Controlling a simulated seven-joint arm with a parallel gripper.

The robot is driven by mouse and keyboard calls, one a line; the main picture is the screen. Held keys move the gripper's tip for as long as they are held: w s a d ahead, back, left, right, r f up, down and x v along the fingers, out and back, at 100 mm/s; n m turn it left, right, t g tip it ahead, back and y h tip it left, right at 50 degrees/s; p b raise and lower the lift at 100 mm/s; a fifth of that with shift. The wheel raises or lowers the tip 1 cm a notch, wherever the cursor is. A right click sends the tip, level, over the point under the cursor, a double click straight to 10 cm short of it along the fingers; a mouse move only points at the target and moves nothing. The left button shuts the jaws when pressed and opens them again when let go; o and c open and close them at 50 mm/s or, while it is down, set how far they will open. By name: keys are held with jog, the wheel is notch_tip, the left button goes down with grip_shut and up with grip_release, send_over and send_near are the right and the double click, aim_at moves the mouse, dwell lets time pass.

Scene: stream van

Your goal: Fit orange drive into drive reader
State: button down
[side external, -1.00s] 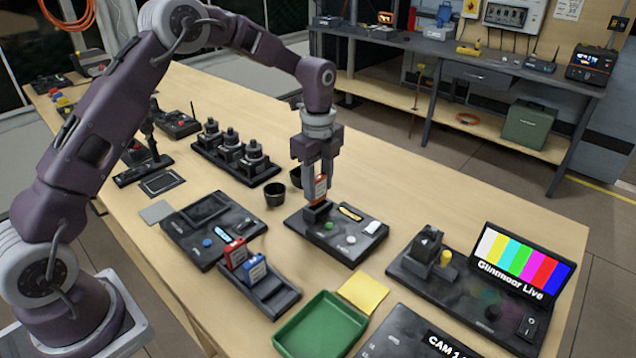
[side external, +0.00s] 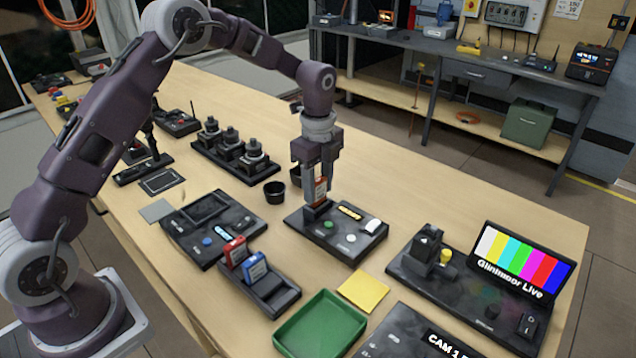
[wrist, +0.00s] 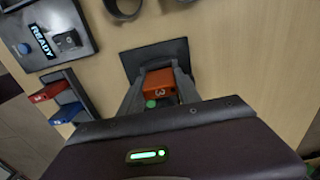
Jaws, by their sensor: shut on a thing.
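The orange drive (side external: 320,190) is upright between the fingers of my gripper (side external: 319,196), which is shut on it. In the wrist view, its orange top with a "3" (wrist: 159,84) shows between the two fingers. The drive reader (side external: 345,247) is a dark panel with a raised slot block at its back left, a green button, a white round button and an amber strip. The drive's lower end is at the slot block; the fingers and block hide how deep it sits.
A dark rack (side external: 272,297) holds a red drive (side external: 235,252) and a blue drive (side external: 255,268). Left of the reader is a panel with a blue button (side external: 206,241). A green tray (side external: 321,328), yellow pad (side external: 363,290) and small black cup (side external: 274,192) stand nearby.

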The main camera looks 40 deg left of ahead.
aim_at(318, 179)
jog(key=shift+f, duration=1)
jog(key=c, duration=0.8)
grip_release()
jog(key=shift+o, duration=0.2)
notch_tip(318, 179, up, 6)
jog(key=shift+r, duration=0.5)
